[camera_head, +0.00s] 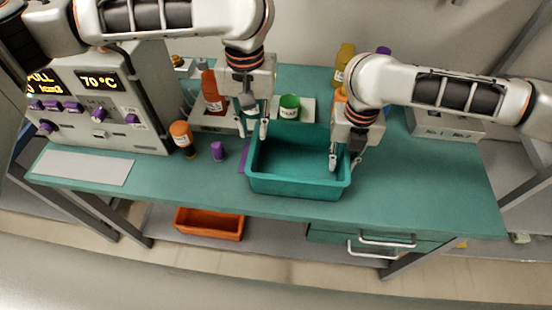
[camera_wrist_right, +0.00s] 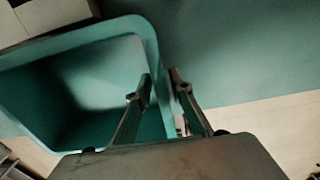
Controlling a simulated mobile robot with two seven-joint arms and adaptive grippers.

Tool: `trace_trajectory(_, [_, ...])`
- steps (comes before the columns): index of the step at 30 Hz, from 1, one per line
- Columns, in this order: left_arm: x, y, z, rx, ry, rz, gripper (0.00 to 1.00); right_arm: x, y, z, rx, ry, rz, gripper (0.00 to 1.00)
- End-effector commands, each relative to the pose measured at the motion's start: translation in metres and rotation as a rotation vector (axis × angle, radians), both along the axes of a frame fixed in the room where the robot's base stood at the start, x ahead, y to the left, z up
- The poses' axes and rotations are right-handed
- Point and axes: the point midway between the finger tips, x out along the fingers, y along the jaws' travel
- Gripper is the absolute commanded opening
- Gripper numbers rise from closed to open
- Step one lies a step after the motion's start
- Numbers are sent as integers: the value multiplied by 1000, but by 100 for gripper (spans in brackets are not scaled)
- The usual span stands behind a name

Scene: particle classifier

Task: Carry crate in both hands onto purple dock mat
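The teal crate (camera_head: 300,186) stands on the green bench, empty as far as I can see. A narrow purple strip (camera_head: 243,159), seemingly the edge of the dock mat, shows along the crate's left side; whether more of it lies under the crate is hidden. My left gripper (camera_head: 253,131) is open at the crate's left rim, its fingers apart and empty. My right gripper (camera_head: 345,163) is open at the right rim. In the right wrist view its fingers (camera_wrist_right: 162,84) stand on either side of the crate wall (camera_wrist_right: 152,48), with gaps showing.
An orange-capped bottle (camera_head: 182,138) and a purple-capped vial (camera_head: 218,151) stand left of the crate. A green-capped jar (camera_head: 289,107) and a red bottle (camera_head: 212,92) stand behind. The classifier machine (camera_head: 105,100) fills the left. The bench right of the crate (camera_head: 430,180) is clear.

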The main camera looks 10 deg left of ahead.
Motion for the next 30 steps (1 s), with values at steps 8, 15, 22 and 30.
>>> trace_trajectory(8, [0, 0, 0, 0, 0, 0, 21, 1, 0, 59, 1, -5, 0, 21])
trace_trajectory(15, [0, 0, 0, 0, 0, 0, 21, 1, 0, 92, 1, -3, 0, 21])
trace_trajectory(22, [0, 0, 0, 0, 0, 0, 21, 0, 0, 100, 0, -1, 0, 21])
trace_trajectory(30, [0, 0, 1, 0, 0, 0, 21, 0, 0, 101, 0, -1, -1, 21])
